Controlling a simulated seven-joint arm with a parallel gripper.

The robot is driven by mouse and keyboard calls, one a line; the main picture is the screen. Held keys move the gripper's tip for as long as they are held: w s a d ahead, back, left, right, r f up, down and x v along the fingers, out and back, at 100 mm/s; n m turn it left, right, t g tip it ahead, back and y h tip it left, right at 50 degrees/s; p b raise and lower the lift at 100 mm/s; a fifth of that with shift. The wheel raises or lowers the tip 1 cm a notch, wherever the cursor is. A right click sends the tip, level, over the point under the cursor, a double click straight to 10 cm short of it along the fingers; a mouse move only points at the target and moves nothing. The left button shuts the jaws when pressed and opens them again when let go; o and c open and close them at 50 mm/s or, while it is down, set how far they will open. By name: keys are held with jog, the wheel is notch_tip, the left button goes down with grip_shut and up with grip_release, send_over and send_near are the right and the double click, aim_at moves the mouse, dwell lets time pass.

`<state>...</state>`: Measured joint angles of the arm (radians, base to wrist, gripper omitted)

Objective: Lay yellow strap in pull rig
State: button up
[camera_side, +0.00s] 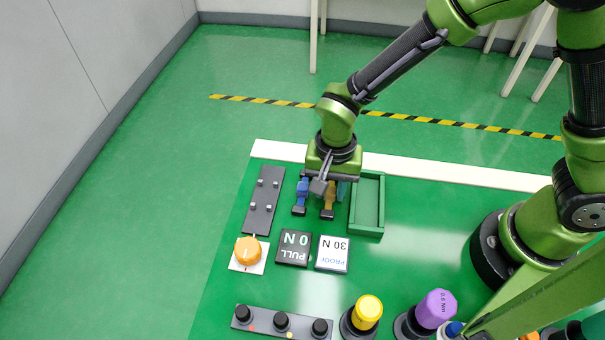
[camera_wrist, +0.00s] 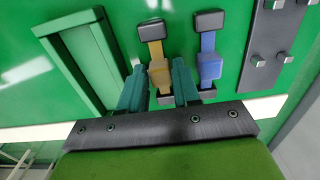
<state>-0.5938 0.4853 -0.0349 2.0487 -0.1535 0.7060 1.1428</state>
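The yellow strap (camera_wrist: 159,72) has a dark end block and stands in line with my gripper in the wrist view; it also shows below my gripper in the side view (camera_side: 329,201). My gripper (camera_wrist: 160,80) is open, with one teal finger on each side of the yellow strap. The strap's near end is partly hidden between the fingers, and I cannot tell whether they touch it. The pull rig appears as a dark plate with small grey pegs (camera_side: 263,202), left of my gripper in the side view and at the right in the wrist view (camera_wrist: 290,45).
A blue strap (camera_wrist: 208,66) lies close beside the yellow one. A green tray (camera_side: 368,207) stands on the other side. An orange knob (camera_side: 248,250), a PULL 0 N display (camera_side: 294,247) and a PROOF 30 N sign (camera_side: 332,254) are nearer the side camera.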

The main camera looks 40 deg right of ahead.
aim_at(329, 192)
grip_shut()
notch_tip(329, 192, up, 9)
jog(key=w+a, duration=0.7)
jog(key=a, duration=0.4)
jog(key=shift+w, duration=0.15)
